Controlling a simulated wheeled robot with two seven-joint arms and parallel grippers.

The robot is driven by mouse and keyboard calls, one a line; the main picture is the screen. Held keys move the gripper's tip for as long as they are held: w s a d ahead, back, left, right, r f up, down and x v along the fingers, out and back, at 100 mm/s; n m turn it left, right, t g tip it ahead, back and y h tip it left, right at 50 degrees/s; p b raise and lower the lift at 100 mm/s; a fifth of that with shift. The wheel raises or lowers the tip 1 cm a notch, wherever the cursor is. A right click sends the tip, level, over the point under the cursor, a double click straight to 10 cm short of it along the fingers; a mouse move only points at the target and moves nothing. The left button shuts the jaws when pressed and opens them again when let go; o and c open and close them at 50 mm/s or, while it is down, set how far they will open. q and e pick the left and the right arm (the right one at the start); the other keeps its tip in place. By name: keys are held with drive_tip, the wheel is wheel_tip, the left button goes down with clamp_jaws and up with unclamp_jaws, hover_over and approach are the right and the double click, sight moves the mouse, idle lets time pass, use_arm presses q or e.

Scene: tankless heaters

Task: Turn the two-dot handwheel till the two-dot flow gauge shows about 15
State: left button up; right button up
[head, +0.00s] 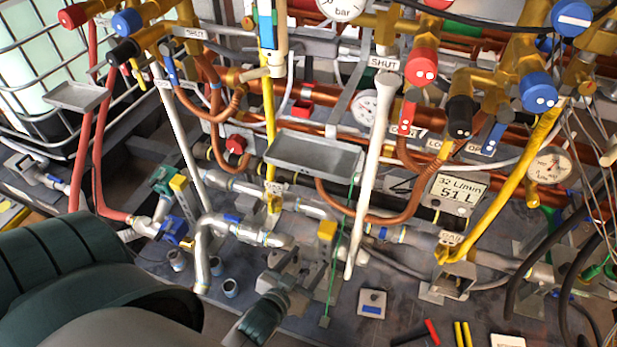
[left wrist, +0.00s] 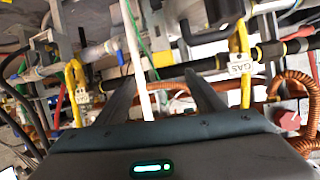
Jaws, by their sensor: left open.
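Three two-dot controls show in the head view: a red cap (head: 423,66), a black cap (head: 460,116) and a blue cap (head: 538,92). I cannot tell which is the named handwheel. A display plate (head: 456,196) at the right reads 32 L/min and 51 L; I cannot make out dots on it. My left gripper (head: 268,300) shows low in the head view, well below and left of these. In the left wrist view, my left gripper (left wrist: 160,82) has its fingers apart, with a white pipe (left wrist: 136,65) showing between them, apparently beyond. My right gripper is out of view.
Copper, yellow and white pipes crowd the space before the caps. A grey tray (head: 313,154) and a round gauge (head: 549,163) flank them. A GAS tag (left wrist: 240,66) hangs on a yellow pipe. Loose tools (head: 430,332) lie at the front edge.

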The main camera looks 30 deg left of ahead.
use_arm(q)
drive_tip(key=a+r+t+y+b, duration=0.1)
drive_tip(key=a+r+t, duration=0.1)
drive_tip(key=r, duration=0.6)
drive_tip(key=s+a+r+n+t+y+b, duration=0.1)
drive_tip(key=a+r, duration=0.3)
drive_tip(key=r, duration=0.4)
drive_tip(key=shift+s+t+y+b, duration=0.2)
drive_tip(key=shift+t+y+b, duration=0.25)
drive_tip(key=shift+b, duration=0.25)
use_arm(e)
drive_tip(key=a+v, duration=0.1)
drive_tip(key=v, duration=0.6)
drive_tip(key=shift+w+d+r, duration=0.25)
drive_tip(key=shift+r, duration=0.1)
use_arm(q)
drive_tip(key=shift+w, duration=0.1)
drive_tip(key=x, duration=1.7)
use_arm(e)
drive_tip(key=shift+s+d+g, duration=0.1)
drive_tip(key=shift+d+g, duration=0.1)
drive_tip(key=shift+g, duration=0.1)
use_arm(q)
drive_tip(key=shift+w+d, duration=0.1)
drive_tip(key=c, duration=1.1)
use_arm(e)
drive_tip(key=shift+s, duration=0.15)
